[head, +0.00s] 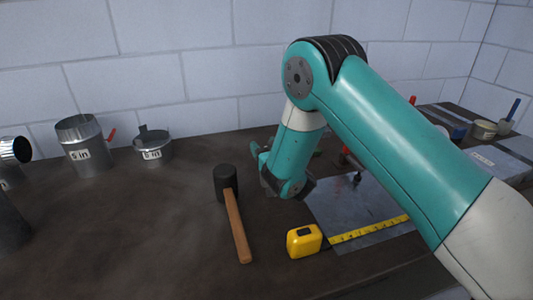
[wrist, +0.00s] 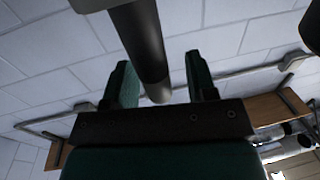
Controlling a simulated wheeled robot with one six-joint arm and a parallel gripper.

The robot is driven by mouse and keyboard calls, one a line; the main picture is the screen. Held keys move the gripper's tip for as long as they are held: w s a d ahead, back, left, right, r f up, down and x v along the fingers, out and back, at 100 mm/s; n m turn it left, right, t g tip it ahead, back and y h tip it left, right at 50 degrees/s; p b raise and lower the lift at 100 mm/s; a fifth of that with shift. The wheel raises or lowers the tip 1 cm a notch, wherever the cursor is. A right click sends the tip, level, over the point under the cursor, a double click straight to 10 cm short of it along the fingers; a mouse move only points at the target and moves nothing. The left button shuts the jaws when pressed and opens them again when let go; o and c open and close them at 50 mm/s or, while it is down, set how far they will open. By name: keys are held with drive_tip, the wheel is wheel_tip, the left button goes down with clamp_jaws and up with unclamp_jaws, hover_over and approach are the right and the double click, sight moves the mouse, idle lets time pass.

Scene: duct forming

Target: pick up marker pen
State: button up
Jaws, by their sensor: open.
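I cannot pick out the marker pen for certain in either view. In the head view, a small dark thing (head: 357,180) is at the metal sheet (head: 330,212), partly behind my arm; it is too small to identify. A blue stick-like thing (head: 513,109) stands up from a small cup at the far right; I cannot tell whether it is a pen. My gripper (wrist: 158,62) shows two green fingers spread apart in the wrist view. A dark cylinder shows between and beyond them; I cannot tell what it is.
A black mallet (head: 236,222) with a wooden handle and a yellow tape measure (head: 304,241), its tape drawn out over the sheet, lie in front. Metal duct pieces (head: 83,150) stand at the left. A tape roll (head: 484,129) is at the right.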

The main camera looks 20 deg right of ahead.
drive_tip(key=shift+w, duration=0.25)
clamp_jaws()
